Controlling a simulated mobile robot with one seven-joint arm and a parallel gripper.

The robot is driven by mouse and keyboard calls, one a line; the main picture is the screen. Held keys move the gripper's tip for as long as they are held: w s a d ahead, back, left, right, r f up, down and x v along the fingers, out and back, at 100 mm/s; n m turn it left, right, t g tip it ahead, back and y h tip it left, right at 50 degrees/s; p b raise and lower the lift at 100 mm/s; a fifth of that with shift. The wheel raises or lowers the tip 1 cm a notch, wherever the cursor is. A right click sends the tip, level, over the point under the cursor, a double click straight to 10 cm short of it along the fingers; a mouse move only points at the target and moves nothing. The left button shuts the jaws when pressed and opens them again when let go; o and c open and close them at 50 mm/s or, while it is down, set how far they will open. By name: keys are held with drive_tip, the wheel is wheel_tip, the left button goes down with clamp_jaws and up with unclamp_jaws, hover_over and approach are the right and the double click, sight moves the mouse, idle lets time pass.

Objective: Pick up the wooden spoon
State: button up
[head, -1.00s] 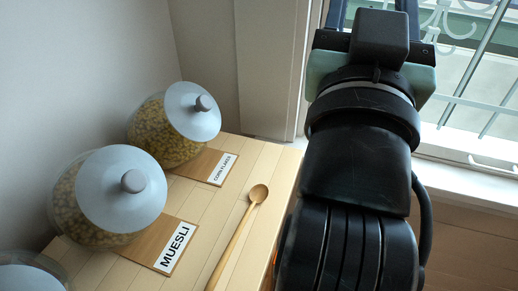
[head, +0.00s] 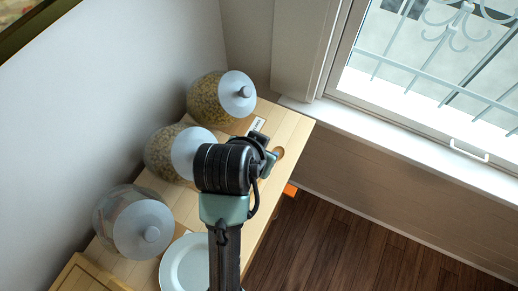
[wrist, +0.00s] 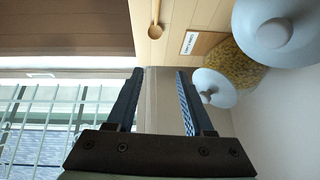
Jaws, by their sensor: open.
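The wooden spoon (wrist: 155,30) lies on the light wooden tabletop, seen at the top of the wrist view with its bowl toward my gripper and its handle running off the top edge. In the head view only its bowl (head: 279,153) shows, near the table's right edge; my arm hides the handle. My gripper (wrist: 159,74) is open and empty, its two dark fingers apart. The spoon is not between the fingers; it lies beyond the tips in the wrist picture. In the head view the fingers are mostly hidden by my arm.
Lidded jars stand along the wall: a corn flakes jar (head: 207,103), a second cereal jar (head: 160,155) and a third jar (head: 105,215). A white plate (head: 180,267) lies at the near end. A window (head: 440,60) is at right, with dark floor (head: 330,240) below.

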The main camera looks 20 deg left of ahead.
drive_tip(key=s+f+g, duration=0.2)
drive_tip(key=s+f, duration=0.4)
approach(259, 184)
drive_tip(key=shift+w+a+f+h, duration=0.15)
drive_tip(key=shift+w+f+h, duration=0.1)
drive_tip(key=shift+f, duration=0.3)
drive_tip(key=shift+w+a+f+h, duration=0.15)
drive_tip(key=shift+w+f, duration=0.1)
drive_tip(key=shift+f, duration=0.25)
drive_tip(key=shift+p+x, duration=0.75)
drive_tip(key=shift+x, duration=2.55)
drive_tip(key=shift+a, duration=0.1)
clamp_jaws()
